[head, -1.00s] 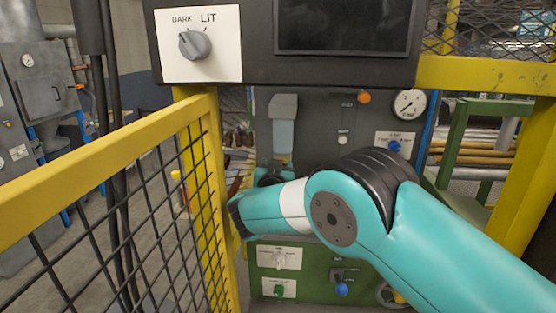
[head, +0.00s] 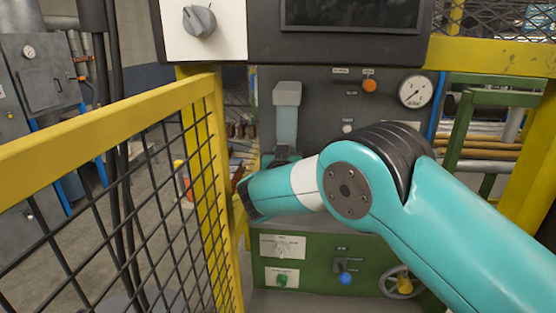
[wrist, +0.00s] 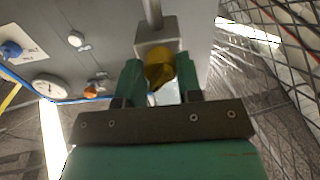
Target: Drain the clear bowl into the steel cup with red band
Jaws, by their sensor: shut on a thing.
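The clear bowl (head: 286,124) looks like a pale bluish upright cylinder under a grey head on the dark panel. My gripper (wrist: 159,82) is shut on a yellow piece (wrist: 158,66), which sits between its green fingers in the wrist view. A grey block with a rod adjoins the yellow piece there. In the head view my gripper (head: 283,154) is small and dark, at the bowl's lower end, and my forearm hides much of that area. I cannot make out a steel cup with a red band or any liquid level.
A yellow mesh fence (head: 115,120) stands close on the left. The panel carries a gauge (head: 415,90), an orange button (head: 370,86) and a blue knob (head: 345,278). A large grey dial (head: 199,21) and a screen overhang above. A handwheel (head: 403,283) is at lower right.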

